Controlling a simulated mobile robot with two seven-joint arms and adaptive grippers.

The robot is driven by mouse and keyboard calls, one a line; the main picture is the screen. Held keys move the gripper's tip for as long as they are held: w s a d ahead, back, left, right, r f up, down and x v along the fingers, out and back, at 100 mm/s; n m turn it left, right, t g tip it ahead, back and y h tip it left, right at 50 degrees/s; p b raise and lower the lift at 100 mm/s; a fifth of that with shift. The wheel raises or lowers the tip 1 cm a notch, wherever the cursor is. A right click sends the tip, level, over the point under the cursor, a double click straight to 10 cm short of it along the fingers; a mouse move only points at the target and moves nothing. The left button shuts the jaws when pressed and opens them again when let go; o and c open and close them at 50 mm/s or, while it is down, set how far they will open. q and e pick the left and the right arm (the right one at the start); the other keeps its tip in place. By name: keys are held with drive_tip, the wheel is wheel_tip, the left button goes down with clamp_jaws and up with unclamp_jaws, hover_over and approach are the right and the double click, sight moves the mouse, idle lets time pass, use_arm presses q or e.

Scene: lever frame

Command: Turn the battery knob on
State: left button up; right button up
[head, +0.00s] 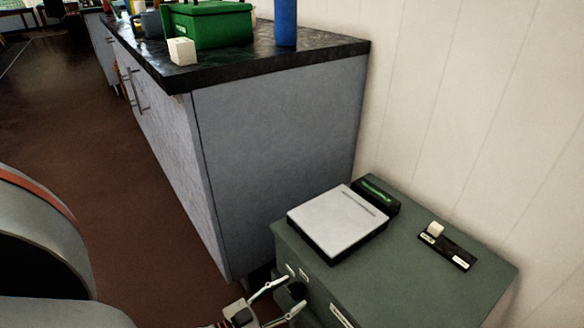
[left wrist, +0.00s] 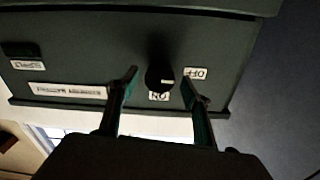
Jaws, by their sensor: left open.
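The battery knob (left wrist: 158,78) is round and black, on the front of a grey-green box (head: 420,290). In the left wrist view, which is upside down, an ON label (left wrist: 158,96) sits just below it and an OFF label (left wrist: 196,73) to its right. A small pale mark shows on the knob; I cannot tell exactly which label it points to. My left gripper (left wrist: 160,77) is open, with one finger on each side of the knob and gaps visible. In the head view the left gripper (head: 293,293) is at the box front, partly covering the knob.
On the box are a white-topped scale (head: 338,222) and a small switch (head: 446,245). A grey cabinet (head: 275,150) with a dark counter stands behind, bearing a green box (head: 208,24), a white cube (head: 182,51) and a blue cylinder (head: 286,22). Brown floor (head: 110,190) is clear at left.

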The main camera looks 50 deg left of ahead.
use_arm(q)
drive_tip(key=shift+w, duration=0.4)
drive_tip(key=c, duration=1.1)
